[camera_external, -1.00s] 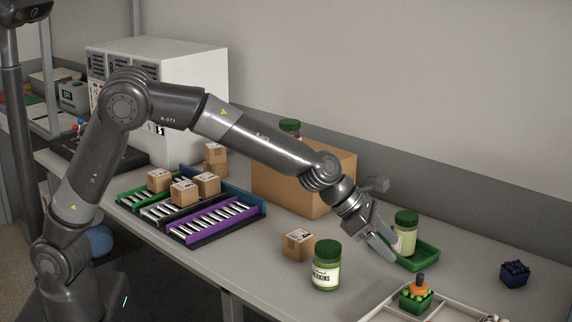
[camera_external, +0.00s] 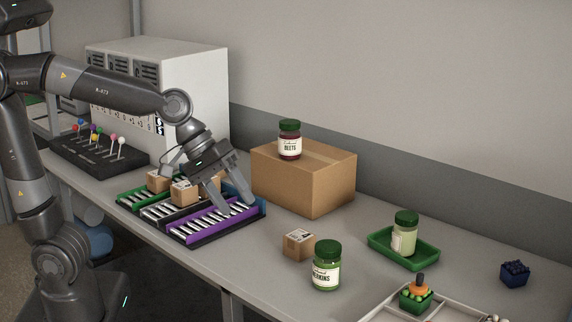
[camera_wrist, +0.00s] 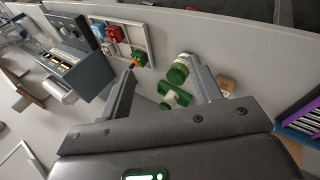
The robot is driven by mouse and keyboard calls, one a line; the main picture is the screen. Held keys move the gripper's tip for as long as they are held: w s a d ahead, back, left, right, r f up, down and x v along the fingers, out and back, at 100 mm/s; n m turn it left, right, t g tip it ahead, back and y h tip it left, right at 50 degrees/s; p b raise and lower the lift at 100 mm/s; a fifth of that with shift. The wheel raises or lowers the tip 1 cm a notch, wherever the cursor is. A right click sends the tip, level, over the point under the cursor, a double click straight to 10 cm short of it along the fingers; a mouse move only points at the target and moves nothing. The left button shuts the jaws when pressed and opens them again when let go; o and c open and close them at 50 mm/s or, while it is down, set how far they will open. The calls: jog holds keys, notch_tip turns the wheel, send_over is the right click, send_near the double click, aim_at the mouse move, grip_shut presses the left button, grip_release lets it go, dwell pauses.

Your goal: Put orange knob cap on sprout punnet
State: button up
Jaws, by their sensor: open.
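The orange knob cap (camera_external: 420,288), with a dark knob on top, sits on the sprout punnet (camera_external: 416,303), a small green tub with light green bits in it. The punnet stands in a pale divided tray at the front right of the table. In the wrist view the punnet (camera_wrist: 138,56) shows near the left fingertip, with the orange cap (camera_wrist: 132,64) small beside it. My gripper (camera_external: 236,206) is open and empty above the purple roller rack, far to the left of the punnet. Its fingers also show in the wrist view (camera_wrist: 160,66).
Roller racks (camera_external: 208,222) with small boxes lie under my gripper. A large carton (camera_external: 320,184) bears a beets jar (camera_external: 290,138). A gherkins jar (camera_external: 326,268) and small box (camera_external: 298,244) stand mid-table. A green tray (camera_external: 424,262) holds another jar. A dark blue punnet (camera_external: 514,274) stands right.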

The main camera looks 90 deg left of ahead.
jog(key=s+a+f+m+y, duration=0.1)
jog(key=s+f+m, duration=0.1)
jog(key=s+m, duration=0.3)
jog(key=s+a+f+m+y, duration=0.1)
jog(key=s+m, duration=0.5)
jog(key=s, duration=0.5)
jog(key=shift+s+a+f+g+y, duration=0.25)
jog(key=shift+a+f+g+y, duration=0.1)
jog(key=shift+a+g+y, duration=0.05)
